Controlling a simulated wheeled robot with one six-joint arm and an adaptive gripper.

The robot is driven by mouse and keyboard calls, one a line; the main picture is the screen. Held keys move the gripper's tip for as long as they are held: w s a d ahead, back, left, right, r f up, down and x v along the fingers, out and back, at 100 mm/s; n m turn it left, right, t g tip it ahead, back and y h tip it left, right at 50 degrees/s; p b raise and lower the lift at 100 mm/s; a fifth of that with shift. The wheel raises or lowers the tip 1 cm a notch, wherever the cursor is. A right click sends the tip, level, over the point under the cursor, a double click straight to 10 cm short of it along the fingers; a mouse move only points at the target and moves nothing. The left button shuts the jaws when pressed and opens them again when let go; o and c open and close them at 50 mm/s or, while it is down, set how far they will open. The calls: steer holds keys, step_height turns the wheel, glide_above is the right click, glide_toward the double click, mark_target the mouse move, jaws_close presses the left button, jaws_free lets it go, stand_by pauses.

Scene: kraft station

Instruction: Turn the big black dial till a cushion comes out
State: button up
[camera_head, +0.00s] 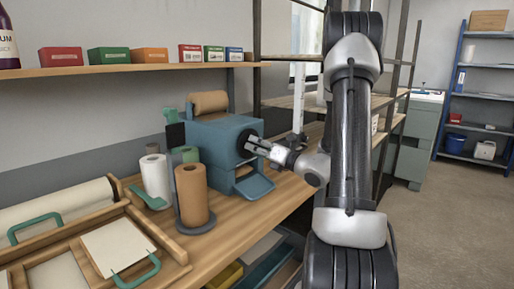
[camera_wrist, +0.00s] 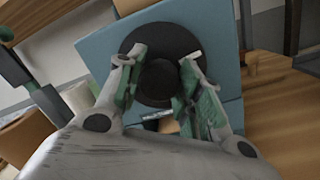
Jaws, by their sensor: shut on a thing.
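The big black dial (camera_wrist: 158,50) is on the front face of a blue machine (camera_head: 216,140) on the workbench. In the head view the dial (camera_head: 244,143) is partly hidden by my gripper (camera_head: 251,148). In the wrist view my gripper (camera_wrist: 160,80) has one finger on each side of the dial's raised dark knob (camera_wrist: 160,80), shut on it. A brown paper roll (camera_head: 209,102) lies on top of the machine. A blue tray (camera_head: 254,186) juts out below the dial and looks empty. I see no cushion.
A brown roll on a stand (camera_head: 192,196), a white roll (camera_head: 156,180) and a green roll stand left of the machine. Wooden trays (camera_head: 170,246) with green handles lie at the front left. A shelf (camera_head: 130,69) with small boxes runs above. Open floor (camera_head: 450,220) lies to the right.

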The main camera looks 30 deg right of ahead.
steer(key=shift+m+h, duration=0.3)
steer(key=shift+m, duration=1.8)
steer(key=o, duration=1)
steer(key=shift+o, duration=0.2)
steer(key=shift+s+d, duration=0.1)
steer(key=shift+s, duration=0.05)
steer(key=v, duration=1.1)
steer(key=shift+s, duration=0.4)
steer(key=shift+d+f, duration=0.1)
steer(key=shift+f, duration=0.05)
